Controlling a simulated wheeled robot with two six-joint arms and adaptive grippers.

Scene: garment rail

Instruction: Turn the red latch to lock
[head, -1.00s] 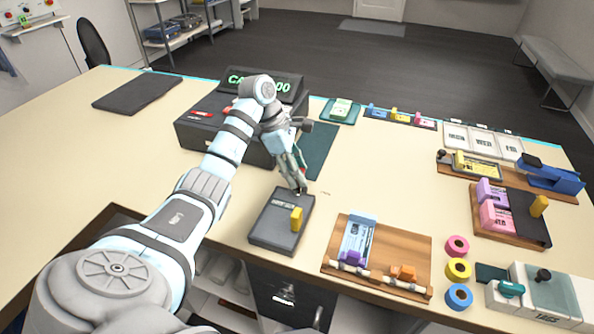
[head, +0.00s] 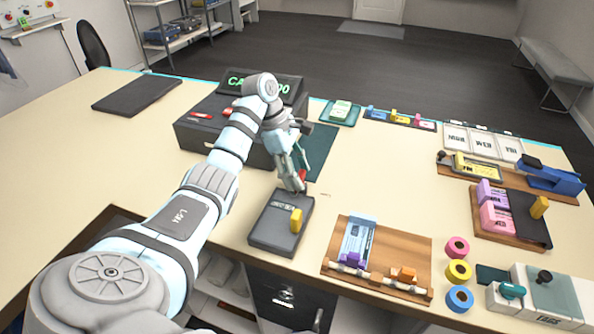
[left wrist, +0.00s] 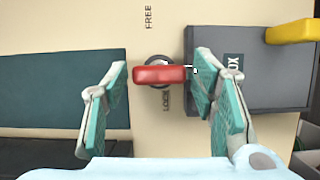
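The red latch (left wrist: 155,75) shows in the left wrist view as a short bar lying crosswise over a round pivot. The word FREE (left wrist: 148,17) is printed above it, and LOCK (left wrist: 166,100) is below it, partly covered. My left gripper (left wrist: 162,100) is open, with one finger on each side of the latch. The right-hand finger is close to the latch's right end; I cannot tell if they touch. The left-hand finger is apart from it. In the head view a red part of the latch (head: 302,174) shows at my left gripper (head: 296,184). My right gripper is not in view.
A dark box (head: 282,228) with a yellow knob (head: 296,220) stands just in front of the latch. A black register (head: 190,133) is behind to the left. A teal mat (head: 318,150) lies behind the gripper. A wooden board (head: 410,255) is to the right.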

